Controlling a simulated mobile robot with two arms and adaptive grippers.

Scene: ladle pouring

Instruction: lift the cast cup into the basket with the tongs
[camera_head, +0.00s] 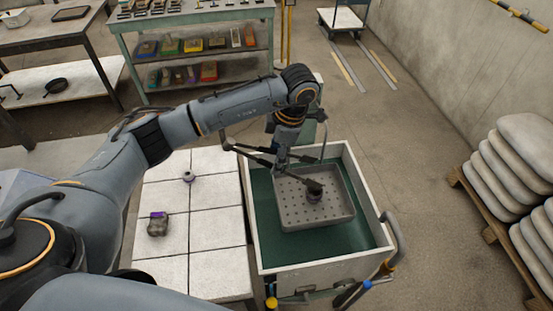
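My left arm reaches from the left over the cart, and its gripper (280,158) is shut on the dark tongs (258,157). The tongs slant down to the right, over the basket (292,212). The basket is a grey perforated tray with a raised handle, standing in the green-floored cart. A small dark round piece, apparently the cast cup (314,197), is at the tips of the tongs, inside the basket's outline. I cannot tell whether it touches the basket floor or whether the tips still grip it. My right gripper is not in view.
The pale cart wall (252,215) surrounds the basket. A white tiled table (215,226) at left holds a dark lump with purple on top (158,226) and a small grey ringed piece (188,176). Stacked sacks (526,150) stand at right. The floor right of the cart is clear.

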